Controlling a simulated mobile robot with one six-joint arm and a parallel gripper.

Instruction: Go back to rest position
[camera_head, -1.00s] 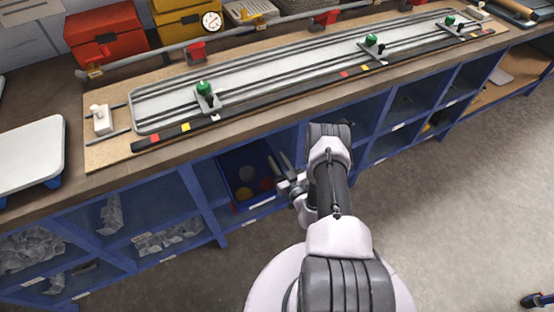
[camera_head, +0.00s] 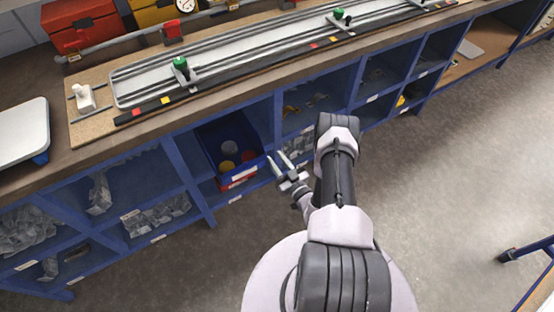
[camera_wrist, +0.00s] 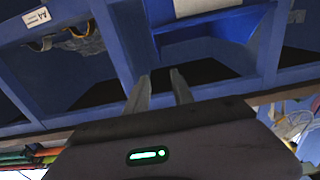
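My gripper (camera_head: 280,164) is in front of the blue shelving (camera_head: 187,185) below the workbench, near the blue bin (camera_head: 219,143) that holds a few round pieces. Its two fingers stand apart with nothing between them. In the wrist view my gripper (camera_wrist: 160,78) also shows two separated fingers, pointing at the blue shelf frame (camera_wrist: 122,40). My arm is bent in front of the shelves, clear of the bench top.
The workbench (camera_head: 60,165) carries a long metal rail fixture (camera_head: 250,52) with green-knobbed clamps, a white plate (camera_head: 20,130) and a red box (camera_head: 80,22). Lower compartments hold clear bags (camera_head: 158,215). The grey floor (camera_head: 450,190) is open on the right.

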